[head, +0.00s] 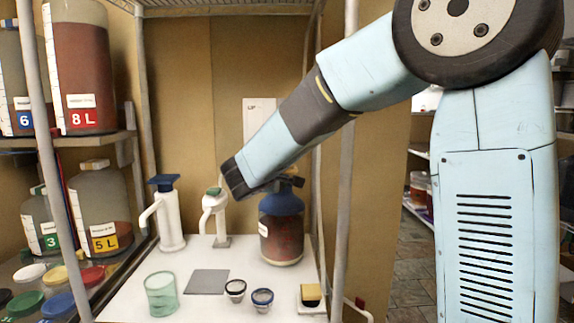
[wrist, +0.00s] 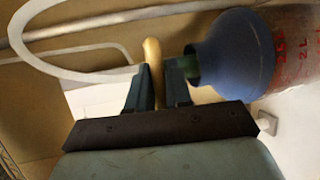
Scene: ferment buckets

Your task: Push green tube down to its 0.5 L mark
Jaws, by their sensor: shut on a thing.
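A glass bottle with a blue funnel-like top and dark red contents (head: 283,240) stands upright at the back of the white table. In the wrist view its blue top (wrist: 232,50) lies at the right, with red volume marks on the glass. A short green tube (wrist: 192,66) sticks out of the blue top. A tan bar-like handle (wrist: 152,68) lies beyond its outer end. My gripper (wrist: 157,92) is shut on this tan handle. In the head view my gripper (head: 282,184) is just above the bottle. The tube's lower end and the 0.5 L mark cannot be made out.
A white pump stand with a green top (head: 214,212) is left of the bottle, another with a blue top (head: 168,215) farther left. A green translucent cup (head: 161,294), grey mat (head: 207,282) and two small cups (head: 235,290) stand in front. Shelves with jars (head: 82,65) line the left.

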